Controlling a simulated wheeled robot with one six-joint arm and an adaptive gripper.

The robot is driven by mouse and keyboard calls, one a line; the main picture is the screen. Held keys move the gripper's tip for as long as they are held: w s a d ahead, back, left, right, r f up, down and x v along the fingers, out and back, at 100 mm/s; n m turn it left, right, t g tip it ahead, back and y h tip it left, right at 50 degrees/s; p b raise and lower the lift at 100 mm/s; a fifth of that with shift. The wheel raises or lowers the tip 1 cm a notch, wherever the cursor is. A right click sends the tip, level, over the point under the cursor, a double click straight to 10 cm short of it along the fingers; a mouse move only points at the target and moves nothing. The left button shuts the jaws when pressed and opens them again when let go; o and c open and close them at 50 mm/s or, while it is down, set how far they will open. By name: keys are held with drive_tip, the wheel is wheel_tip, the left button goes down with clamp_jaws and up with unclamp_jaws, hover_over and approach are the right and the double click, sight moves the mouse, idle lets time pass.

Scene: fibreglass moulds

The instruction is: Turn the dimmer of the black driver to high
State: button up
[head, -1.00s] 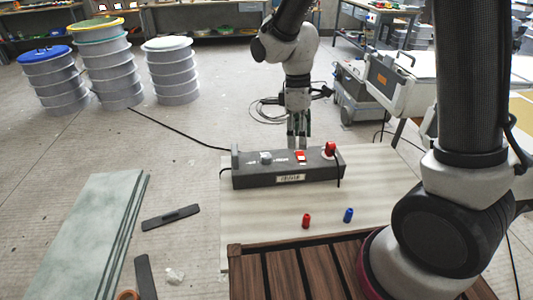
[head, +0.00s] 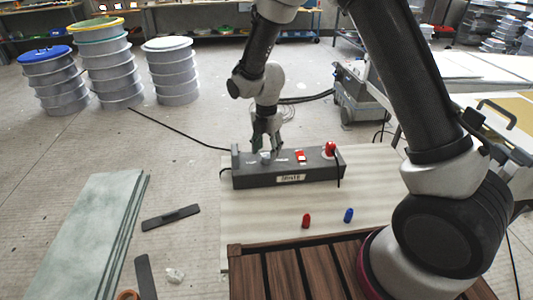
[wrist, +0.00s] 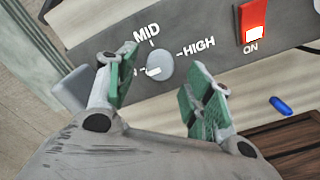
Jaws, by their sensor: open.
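The black driver (head: 240,176) is a long dark box lying on a pale board. Its dimmer is a round grey knob (wrist: 162,62), also seen in the head view (head: 266,157). The knob's white mark points left, towards a label mostly hidden by my left finger; MID is above and HIGH to the right. A red switch (wrist: 254,18) marked ON sits right of it, also in the head view (head: 300,156). My gripper (head: 266,146) is open above the knob. In the wrist view my gripper (wrist: 160,85) has its green-padded fingers apart, with the knob just beyond the gap; contact cannot be told.
A red cap (head: 306,221) and a blue cap (head: 348,215) stand on the pale board (head: 270,222) in front of the driver. A red plug-like part (head: 330,148) with a dark cable is at the driver's right end. Green-grey slabs (head: 90,235) lie on the left.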

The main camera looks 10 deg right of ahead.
drive_tip(key=shift+f, duration=1.1)
drive_tip(key=c, duration=1)
drive_tip(key=shift+c, duration=0.2)
